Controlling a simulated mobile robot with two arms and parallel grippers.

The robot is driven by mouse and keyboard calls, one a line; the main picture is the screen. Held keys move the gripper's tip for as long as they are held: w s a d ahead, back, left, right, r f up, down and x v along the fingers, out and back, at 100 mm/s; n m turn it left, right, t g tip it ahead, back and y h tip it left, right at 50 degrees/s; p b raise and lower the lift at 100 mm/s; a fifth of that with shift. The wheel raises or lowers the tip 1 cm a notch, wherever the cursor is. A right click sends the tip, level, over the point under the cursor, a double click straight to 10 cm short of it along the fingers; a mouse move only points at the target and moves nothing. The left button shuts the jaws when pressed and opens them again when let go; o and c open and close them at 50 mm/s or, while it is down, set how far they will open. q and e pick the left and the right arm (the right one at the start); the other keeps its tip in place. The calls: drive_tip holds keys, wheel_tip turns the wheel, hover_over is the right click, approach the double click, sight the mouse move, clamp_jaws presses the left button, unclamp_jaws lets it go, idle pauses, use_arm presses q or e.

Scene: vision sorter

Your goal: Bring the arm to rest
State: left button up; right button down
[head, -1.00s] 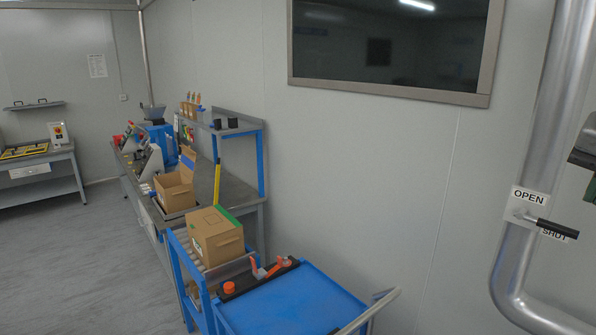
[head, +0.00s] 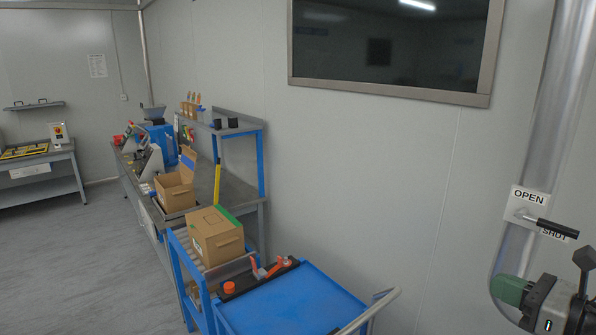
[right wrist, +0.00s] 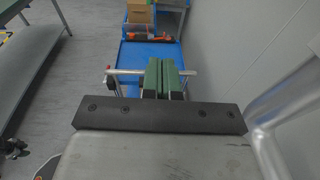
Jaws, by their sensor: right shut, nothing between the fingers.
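My right gripper (head: 512,290) is at the lower right of the head view, in front of the bend of the metal pipe. Its green fingers also show in the right wrist view (right wrist: 166,75), side by side and closed with nothing between them. In that view the fingers appear over the blue cart's handle, but they look apart from it. My left gripper is in neither view.
A thick metal pipe (head: 545,150) with an OPEN/SHUT lever (head: 557,229) stands at right. A blue cart (head: 290,303) is at bottom centre. A closed carton (head: 215,236) sits on rollers beside it. An open carton (head: 176,190) stands on the bench. Floor at left is clear.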

drive_tip(key=s+f+m+h, duration=0.55)
drive_tip(key=f+m, duration=0.45)
drive_tip(key=m, duration=0.5)
drive_tip(key=s+f+m+h, duration=0.4)
drive_tip(key=f+m+h, duration=0.4)
drive_tip(key=m, duration=0.7)
drive_tip(key=s+a+f+m+g+y, duration=0.2)
drive_tip(key=s+a+f+m+g, duration=0.35)
drive_tip(key=s+a, duration=0.2)
drive_tip(key=s+a+f+m+g+y, duration=0.2)
drive_tip(key=s+a+f+m+g, duration=0.2)
drive_tip(key=s+a+m+g, duration=0.25)
wheel_tip(320, 180, down, 26)
drive_tip(key=s+n+b, duration=0.1)
drive_tip(key=s+d+f+b, duration=0.1)
drive_tip(key=s+d+f, duration=0.2)
drive_tip(key=s+f, duration=1.4)
drive_tip(key=shift+f+n+g+b, duration=0.3)
drive_tip(key=shift+f+b, duration=0.05)
drive_tip(key=shift+f, duration=0.45)
